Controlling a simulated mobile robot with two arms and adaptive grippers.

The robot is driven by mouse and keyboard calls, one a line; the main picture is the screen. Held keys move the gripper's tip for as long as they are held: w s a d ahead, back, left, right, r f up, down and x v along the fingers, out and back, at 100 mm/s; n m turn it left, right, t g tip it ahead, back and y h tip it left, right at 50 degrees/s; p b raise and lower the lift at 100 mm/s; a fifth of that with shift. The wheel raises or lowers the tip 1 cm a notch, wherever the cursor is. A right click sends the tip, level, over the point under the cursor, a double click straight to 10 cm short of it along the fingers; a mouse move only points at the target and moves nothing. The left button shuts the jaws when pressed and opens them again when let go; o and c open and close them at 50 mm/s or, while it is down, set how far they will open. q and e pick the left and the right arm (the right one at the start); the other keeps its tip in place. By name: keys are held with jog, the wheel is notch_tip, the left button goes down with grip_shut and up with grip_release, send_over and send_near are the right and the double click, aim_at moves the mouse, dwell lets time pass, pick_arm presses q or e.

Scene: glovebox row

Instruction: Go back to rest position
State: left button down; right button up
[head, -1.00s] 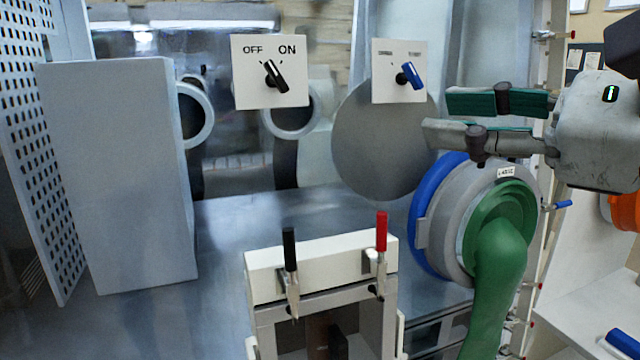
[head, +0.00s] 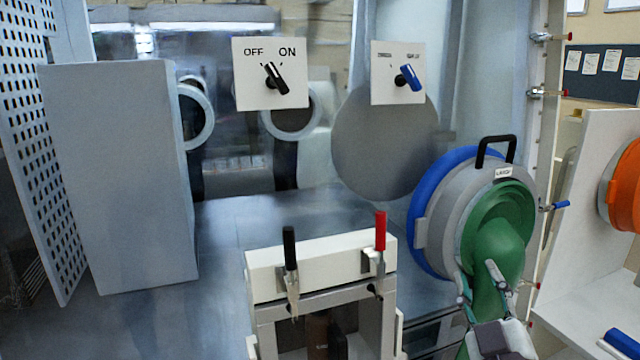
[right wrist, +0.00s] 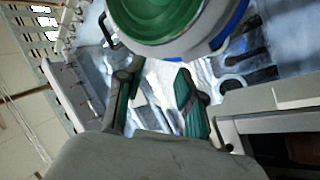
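My right gripper (head: 476,276) is low in the head view, in front of the green glove (head: 492,250) of the round port. In the right wrist view, the two fingers of the gripper (right wrist: 158,82) stand apart with nothing between them. The green disc of the port (right wrist: 155,15) shows beyond the fingertips there. I cannot tell whether the gripper touches the glove. My left gripper is in neither view.
A white box with a black-handled clamp (head: 290,250) and a red-handled clamp (head: 380,240) stands left of my right gripper. The port has a blue ring (head: 424,225) and a black handle (head: 496,140). An orange port (head: 627,185) is at the right edge.

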jog(key=s+f+m+g, duration=0.2)
jog(key=s+f+g, duration=0.25)
jog(key=f, duration=0.75)
jog(key=s+f+m+g, duration=0.2)
jog(key=s+f+g, duration=0.3)
jog(key=f, duration=0.8)
jog(key=s+a+f+g+y, duration=0.25)
jog(key=s+f+g, duration=0.65)
jog(key=s+f, duration=0.45)
notch_tip(320, 180, down, 23)
jog(key=s, duration=0.2)
jog(key=s+d+f+g, duration=0.2)
jog(key=s+f, duration=1.5)
jog(key=shift+d+h, duration=0.35)
jog(key=shift+h, duration=0.1)
jog(key=shift+f, duration=0.1)
